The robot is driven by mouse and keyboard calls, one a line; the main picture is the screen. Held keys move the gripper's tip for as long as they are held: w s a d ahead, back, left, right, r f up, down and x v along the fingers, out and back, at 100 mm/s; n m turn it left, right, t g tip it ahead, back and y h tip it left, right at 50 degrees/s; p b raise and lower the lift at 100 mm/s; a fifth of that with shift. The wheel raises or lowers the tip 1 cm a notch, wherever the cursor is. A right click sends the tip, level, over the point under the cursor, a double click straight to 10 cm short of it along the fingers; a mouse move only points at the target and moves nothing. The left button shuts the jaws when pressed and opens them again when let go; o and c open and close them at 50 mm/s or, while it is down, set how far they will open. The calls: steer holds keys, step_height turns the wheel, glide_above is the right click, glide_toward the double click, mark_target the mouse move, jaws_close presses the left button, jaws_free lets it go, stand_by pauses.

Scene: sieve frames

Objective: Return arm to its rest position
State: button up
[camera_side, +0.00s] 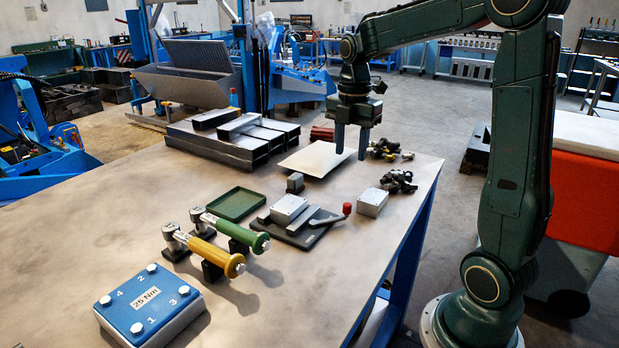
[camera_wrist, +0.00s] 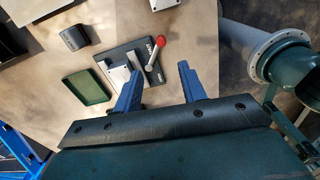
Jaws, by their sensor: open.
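My gripper (camera_side: 351,143) hangs above the far right part of the table, with its blue fingers apart and nothing between them. In the wrist view my gripper (camera_wrist: 160,90) also shows open and empty, with the table below it. The clamp fixture (camera_side: 303,226) with a red-knobbed lever lies on the table, nearer the camera than the gripper, with a grey metal block (camera_side: 289,209) on it. In the wrist view the fixture (camera_wrist: 138,58) is partly hidden behind a finger. A second grey block (camera_side: 372,202) stands on the table to its right.
A green tray (camera_side: 237,204), a yellow-handled tool (camera_side: 215,256), a green-handled tool (camera_side: 232,231) and a blue box (camera_side: 149,304) marked 25 Nm stand on the table (camera_side: 80,235). Metal bars (camera_side: 235,143), a flat plate (camera_side: 317,160) and dark fittings (camera_side: 398,182) lie around. The air around my gripper looks clear.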

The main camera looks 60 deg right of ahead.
steer(key=shift+a, duration=0.1)
steer(key=s+a+r+m+t, duration=0.1)
steer(key=s+a+m+t, duration=0.4)
steer(key=s+a+m, duration=0.9)
steer(key=a+m, duration=0.2)
steer(key=m, duration=0.1)
steer(key=shift+s+a+r+t, duration=0.25)
steer(key=shift+s+t, duration=0.05)
steer(key=shift+s, duration=0.1)
